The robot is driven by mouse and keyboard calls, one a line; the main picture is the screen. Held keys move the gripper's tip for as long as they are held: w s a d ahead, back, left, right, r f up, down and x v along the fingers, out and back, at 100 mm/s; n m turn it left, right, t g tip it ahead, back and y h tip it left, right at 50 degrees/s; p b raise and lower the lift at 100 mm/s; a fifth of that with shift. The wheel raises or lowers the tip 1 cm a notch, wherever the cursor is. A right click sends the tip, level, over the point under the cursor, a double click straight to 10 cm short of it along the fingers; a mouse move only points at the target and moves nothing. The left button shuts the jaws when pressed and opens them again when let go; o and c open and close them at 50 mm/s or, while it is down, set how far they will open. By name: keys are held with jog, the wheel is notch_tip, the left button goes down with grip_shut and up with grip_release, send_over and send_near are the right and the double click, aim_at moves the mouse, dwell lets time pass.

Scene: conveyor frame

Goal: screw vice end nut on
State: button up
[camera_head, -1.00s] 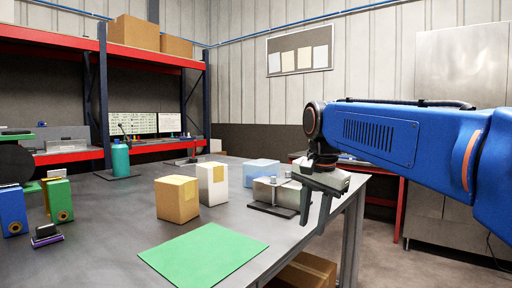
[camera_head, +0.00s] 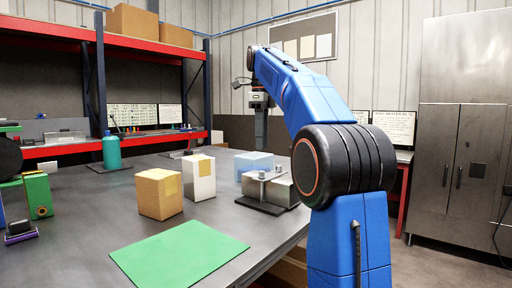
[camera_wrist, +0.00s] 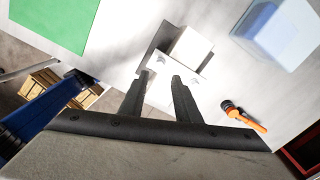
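A vice-like fixture (camera_head: 282,188), a grey metal block with short posts on a dark base plate, stands near the table's right edge. It also shows in the wrist view, as a pale block (camera_wrist: 190,47) beyond my fingertips. My gripper (camera_wrist: 160,80) is open and I see nothing between its two fingers. In the head view my gripper (camera_head: 261,130) points down, behind and above the fixture, apart from it. I cannot make out the end nut in either view.
A cardboard box (camera_head: 158,197), a white box (camera_head: 199,178) and a bluish translucent box (camera_head: 253,163) stand left of and behind the fixture. A green mat (camera_head: 180,256) lies in front. An orange-handled tool (camera_wrist: 243,115) lies on the table at right in the wrist view.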

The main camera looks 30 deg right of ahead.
aim_at(262, 172)
notch_tip(262, 172, down, 9)
jog(key=shift+r, duration=0.15)
grip_shut()
grip_release()
